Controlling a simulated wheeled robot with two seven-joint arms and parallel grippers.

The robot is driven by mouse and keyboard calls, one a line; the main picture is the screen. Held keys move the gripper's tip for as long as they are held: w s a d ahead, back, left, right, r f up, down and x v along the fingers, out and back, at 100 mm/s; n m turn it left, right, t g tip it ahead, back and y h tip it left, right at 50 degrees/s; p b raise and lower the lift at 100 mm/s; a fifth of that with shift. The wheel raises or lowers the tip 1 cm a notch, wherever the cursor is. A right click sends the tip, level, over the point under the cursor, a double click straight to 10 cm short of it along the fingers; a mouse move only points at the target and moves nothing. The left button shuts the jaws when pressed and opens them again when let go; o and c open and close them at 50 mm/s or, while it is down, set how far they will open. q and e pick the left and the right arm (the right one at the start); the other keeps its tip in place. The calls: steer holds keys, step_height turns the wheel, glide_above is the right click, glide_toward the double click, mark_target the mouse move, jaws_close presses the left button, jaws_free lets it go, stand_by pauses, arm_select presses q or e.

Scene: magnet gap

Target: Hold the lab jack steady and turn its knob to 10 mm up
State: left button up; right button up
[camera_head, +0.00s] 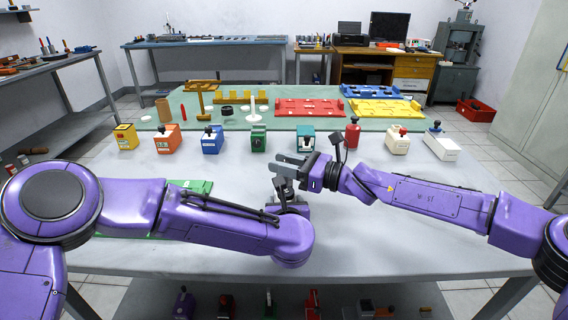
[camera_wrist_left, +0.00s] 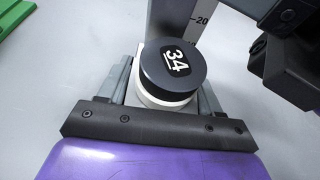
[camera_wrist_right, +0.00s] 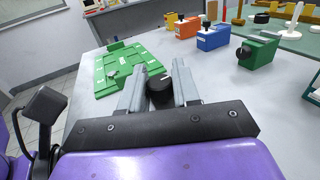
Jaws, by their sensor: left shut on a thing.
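In the left wrist view a round black cap marked 34 (camera_wrist_left: 174,68) tops a white body (camera_wrist_left: 160,100) between the fingers of my left gripper (camera_wrist_left: 165,85), which is shut on it. A grey post with a scale (camera_wrist_left: 190,25) reading 20 stands just behind. In the right wrist view a black knob with a white line (camera_wrist_right: 158,92) lies between the fingers of my right gripper (camera_wrist_right: 158,85). These fingers look apart, one on each side; contact is unclear. In the head view my right gripper (camera_head: 290,166) is above my left wrist, and the lab jack is mostly hidden.
A green plate (camera_wrist_right: 128,68) lies on the table to the left, partly behind my left arm. A row of small coloured boxes, including a blue one (camera_head: 211,140) and a green one (camera_head: 258,138), stands further back. The table's front right is clear.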

steer(key=shift+a+f+m+t+h, duration=0.1)
steer(key=shift+m+t+h, duration=0.2)
steer(key=shift+m+t, duration=0.45)
steer(key=shift+s+a+f+m+t+h, duration=0.1)
steer(key=shift+s+a+m+t+h, duration=0.15)
steer(key=shift+a+m+t+h, duration=0.4)
steer(key=shift+d+m+t+h, duration=0.35)
steer(key=shift+t+h, duration=0.2)
steer(key=shift+t, duration=0.45)
steer(key=shift+w+d+m+t+h, duration=0.15)
steer(key=shift+d+m+t+h, duration=0.1)
steer(key=shift+m+t+h, duration=0.2)
steer(key=shift+d, duration=0.1)
steer(key=o, duration=1)
steer(key=shift+w, duration=0.1)
steer(key=shift+c, duration=0.2)
steer(key=shift+d, duration=0.1)
